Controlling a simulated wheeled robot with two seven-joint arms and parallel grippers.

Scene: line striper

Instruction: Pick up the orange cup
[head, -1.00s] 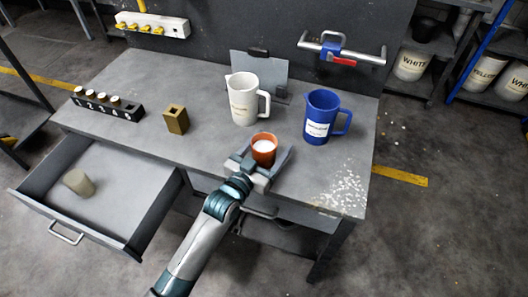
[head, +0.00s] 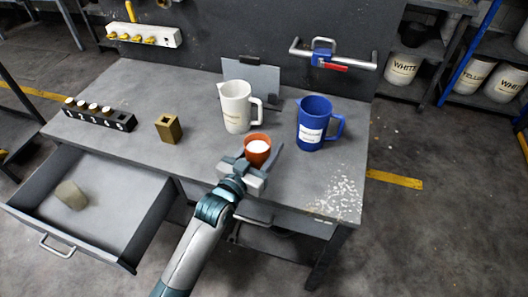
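The orange cup (head: 258,144) stands upright near the front edge of the grey workbench (head: 190,160), with white contents showing inside. My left gripper (head: 255,160) reaches in from the front, its fingers spread to either side of the cup. A gap shows between the cup and the right-hand finger; contact on the other side is hard to tell. The cup's lower front is partly hidden by the gripper. My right gripper is not in view.
A white jug (head: 236,108) stands just behind the cup and a blue jug (head: 313,125) to its right. A brass block (head: 168,129) and a black rack (head: 98,117) are to the left. The drawer (head: 95,205) is open, with a beige object (head: 70,196) inside.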

